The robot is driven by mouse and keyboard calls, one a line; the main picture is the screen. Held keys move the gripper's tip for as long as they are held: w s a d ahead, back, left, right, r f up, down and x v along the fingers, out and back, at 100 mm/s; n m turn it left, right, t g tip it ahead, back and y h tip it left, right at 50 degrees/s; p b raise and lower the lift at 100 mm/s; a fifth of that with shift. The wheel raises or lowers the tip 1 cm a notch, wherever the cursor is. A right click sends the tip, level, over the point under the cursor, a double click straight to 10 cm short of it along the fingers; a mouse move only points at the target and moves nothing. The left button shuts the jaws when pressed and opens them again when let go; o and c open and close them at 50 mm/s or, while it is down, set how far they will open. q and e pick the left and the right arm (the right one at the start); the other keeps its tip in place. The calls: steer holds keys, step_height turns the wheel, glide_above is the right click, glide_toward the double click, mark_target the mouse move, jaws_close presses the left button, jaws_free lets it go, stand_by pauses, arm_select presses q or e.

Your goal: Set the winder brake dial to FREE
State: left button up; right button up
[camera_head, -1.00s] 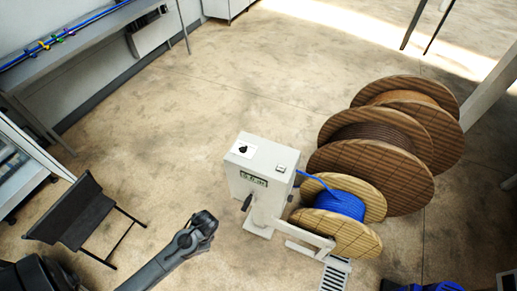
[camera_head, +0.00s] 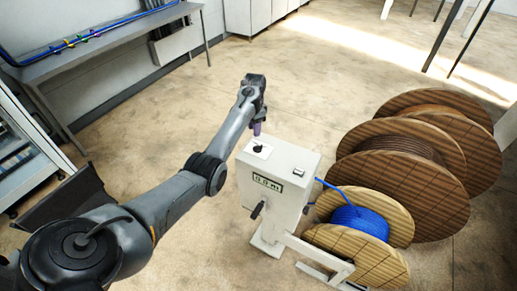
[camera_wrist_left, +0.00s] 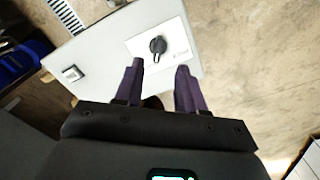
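The winder (camera_head: 268,184) is a light grey box on a post, with a small display on its front and a crank handle (camera_head: 257,211). The brake dial (camera_head: 258,148) is a black knob on a white label plate on top of the box. In the left wrist view the dial (camera_wrist_left: 158,45) lies beyond the fingertips, with its pointer toward the gripper; the label text is too small to read. My left gripper (camera_wrist_left: 160,67) has two purple fingers spread apart with nothing between them. It (camera_head: 257,128) hangs above the dial, apart from it. My right gripper does not show.
A blue cable reel (camera_head: 360,227) stands right of the winder, its cable running to the box. Large wooden spools (camera_head: 425,180) stand behind it. A bench (camera_head: 100,45) is at the upper left. The floor behind the winder is clear.

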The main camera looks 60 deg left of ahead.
mark_target(256, 146)
arm_select(q)
steer(key=f, duration=1)
steer(key=shift+w+d+b, duration=0.1)
steer(key=shift+w+b, duration=0.2)
steer(key=shift+b, duration=0.1)
jaws_close()
